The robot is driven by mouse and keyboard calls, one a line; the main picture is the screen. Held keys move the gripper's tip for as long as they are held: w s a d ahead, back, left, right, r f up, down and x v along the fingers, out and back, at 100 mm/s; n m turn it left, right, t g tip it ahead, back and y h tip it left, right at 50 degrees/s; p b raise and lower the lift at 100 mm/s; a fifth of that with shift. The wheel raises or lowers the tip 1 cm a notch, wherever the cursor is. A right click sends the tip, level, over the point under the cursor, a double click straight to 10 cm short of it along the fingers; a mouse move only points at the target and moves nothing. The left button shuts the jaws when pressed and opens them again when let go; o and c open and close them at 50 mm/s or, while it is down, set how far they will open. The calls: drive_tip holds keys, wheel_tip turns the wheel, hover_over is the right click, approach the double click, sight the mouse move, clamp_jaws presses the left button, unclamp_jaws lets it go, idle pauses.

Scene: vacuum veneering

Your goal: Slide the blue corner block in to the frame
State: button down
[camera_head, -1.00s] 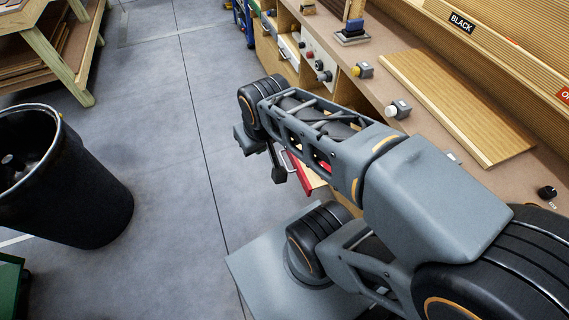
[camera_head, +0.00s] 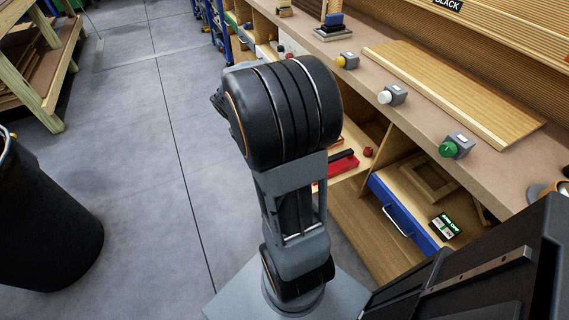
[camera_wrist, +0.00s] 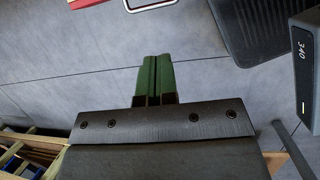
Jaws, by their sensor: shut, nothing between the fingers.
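My gripper (camera_wrist: 153,78) shows in the wrist view with its two green fingers together, shut and empty above the grey floor. In the head view my arm stands in front of the bench and the gripper's fingertips are not clear. My gripper touches neither.
The bench top holds a yellow button box (camera_head: 347,61), a white one (camera_head: 392,95), a green one (camera_head: 457,146) and a long wooden board (camera_head: 450,92). A red item (camera_head: 341,163) lies in the lower compartment. A black bin (camera_head: 45,225) stands left; floor between is clear.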

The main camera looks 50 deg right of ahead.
drive_tip(key=d+f+b, duration=0.1)
drive_tip(key=d+f, duration=0.2)
drive_tip(key=f, duration=0.1)
drive_tip(key=s+d+f+n+b, duration=0.1)
drive_tip(key=d+f+b, duration=0.1)
drive_tip(key=f, duration=0.3)
drive_tip(key=d+f+n+b, duration=0.1)
drive_tip(key=d+f, duration=0.3)
drive_tip(key=shift+s+d+f+g, duration=0.25)
drive_tip(key=shift+d+f+g, duration=0.05)
drive_tip(key=shift+d+f, duration=0.1)
drive_tip(key=shift+s+d+b, duration=0.15)
drive_tip(key=shift+d+b, duration=0.2)
drive_tip(key=shift+d, duration=0.2)
